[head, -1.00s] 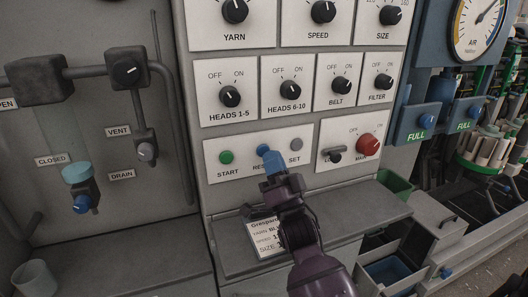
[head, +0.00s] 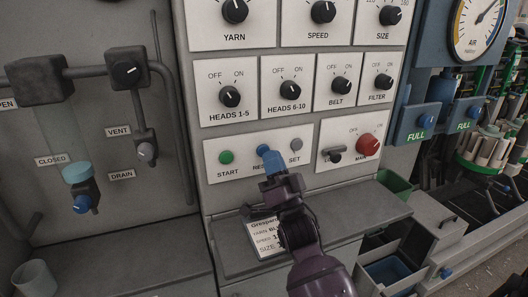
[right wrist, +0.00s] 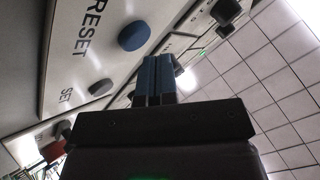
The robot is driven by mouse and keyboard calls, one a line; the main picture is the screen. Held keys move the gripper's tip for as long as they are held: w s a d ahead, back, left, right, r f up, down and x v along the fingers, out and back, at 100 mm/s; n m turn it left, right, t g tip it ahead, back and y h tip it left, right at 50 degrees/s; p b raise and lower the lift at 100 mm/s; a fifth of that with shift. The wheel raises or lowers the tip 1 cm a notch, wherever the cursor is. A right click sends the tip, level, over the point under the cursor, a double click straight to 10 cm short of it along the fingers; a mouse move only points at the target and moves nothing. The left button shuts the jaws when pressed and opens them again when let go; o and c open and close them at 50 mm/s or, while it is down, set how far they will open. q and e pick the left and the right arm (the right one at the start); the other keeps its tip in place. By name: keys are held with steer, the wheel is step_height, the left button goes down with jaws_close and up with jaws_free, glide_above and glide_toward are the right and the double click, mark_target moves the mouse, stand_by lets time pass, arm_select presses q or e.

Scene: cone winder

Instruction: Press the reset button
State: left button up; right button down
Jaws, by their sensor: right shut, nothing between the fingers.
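The blue reset button (head: 263,150) sits on a white panel between the green start button (head: 226,157) and the grey set button (head: 296,144). My right gripper (head: 273,160) is shut and empty, its blue fingertips just below and in front of the reset button, covering part of the RESET label. In the right wrist view the reset button (right wrist: 134,36) stands out from the panel above the shut fingertips (right wrist: 154,66), and a gap shows between them in that picture. I cannot tell the exact distance to the panel. My left gripper is not in view.
A red main knob (head: 368,145) and a small black lever (head: 333,156) are on the panel to the right. Rows of black knobs are above. A grey shelf (head: 370,215) with a printed card (head: 262,238) juts out below the buttons.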

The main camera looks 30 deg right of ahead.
steer(key=shift+w, duration=0.15)
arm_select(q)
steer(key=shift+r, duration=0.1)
arm_select(e)
steer(key=shift+w+d, duration=0.1)
steer(key=shift+w, duration=0.15)
steer(key=shift+w, duration=0.4)
stand_by(0.7)
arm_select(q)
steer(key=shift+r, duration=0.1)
arm_select(e)
steer(key=shift+s, duration=0.15)
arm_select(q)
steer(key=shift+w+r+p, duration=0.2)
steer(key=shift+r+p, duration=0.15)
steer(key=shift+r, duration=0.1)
arm_select(e)
steer(key=shift+s, duration=0.7)
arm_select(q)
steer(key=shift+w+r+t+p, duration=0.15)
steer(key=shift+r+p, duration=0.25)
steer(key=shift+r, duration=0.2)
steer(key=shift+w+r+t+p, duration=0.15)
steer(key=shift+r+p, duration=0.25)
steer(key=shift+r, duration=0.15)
arm_select(e)
steer(key=s, duration=0.1)
steer(key=s+a, duration=0.1)
steer(key=s, duration=0.3)
steer(key=shift+a, duration=0.25)
